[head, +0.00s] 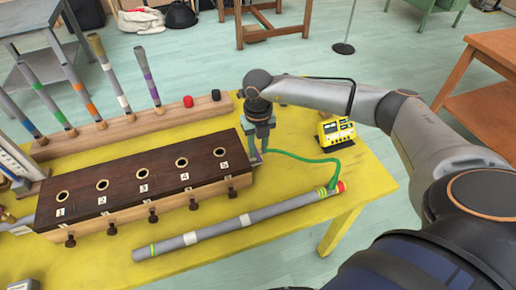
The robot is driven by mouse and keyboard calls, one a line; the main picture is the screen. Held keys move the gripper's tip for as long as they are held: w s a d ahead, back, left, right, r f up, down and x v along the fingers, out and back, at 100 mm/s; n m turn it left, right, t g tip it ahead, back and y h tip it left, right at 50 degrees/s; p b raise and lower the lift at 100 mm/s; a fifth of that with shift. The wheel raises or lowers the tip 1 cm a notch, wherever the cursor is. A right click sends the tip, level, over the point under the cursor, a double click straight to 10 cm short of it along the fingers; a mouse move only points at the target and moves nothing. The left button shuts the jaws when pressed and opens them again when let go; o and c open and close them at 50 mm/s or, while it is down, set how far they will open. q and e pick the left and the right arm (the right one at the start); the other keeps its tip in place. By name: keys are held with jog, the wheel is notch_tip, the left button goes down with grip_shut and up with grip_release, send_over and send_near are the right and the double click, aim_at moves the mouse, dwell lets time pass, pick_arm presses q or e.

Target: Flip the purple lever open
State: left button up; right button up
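A long dark-topped wooden box (130,187) with holes numbered 1 to 5 lies on the yellow table. A small purple piece (257,159), which looks like the lever, shows at the box's right end, mostly hidden by my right gripper. My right gripper (259,151) points down at that end, its fingertips right at the purple piece. I cannot tell whether the fingers touch it or how far apart they are. My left gripper is not in view.
A green hose (305,158) runs from near the gripper toward the grey tube (238,222) lying in front. A yellow device (336,132) stands at right. Behind the box, a wooden rack (130,128) holds several upright banded tubes. The table (365,185) is clear at its right corner.

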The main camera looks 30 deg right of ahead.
jog(key=shift+f, duration=0.6)
grip_shut()
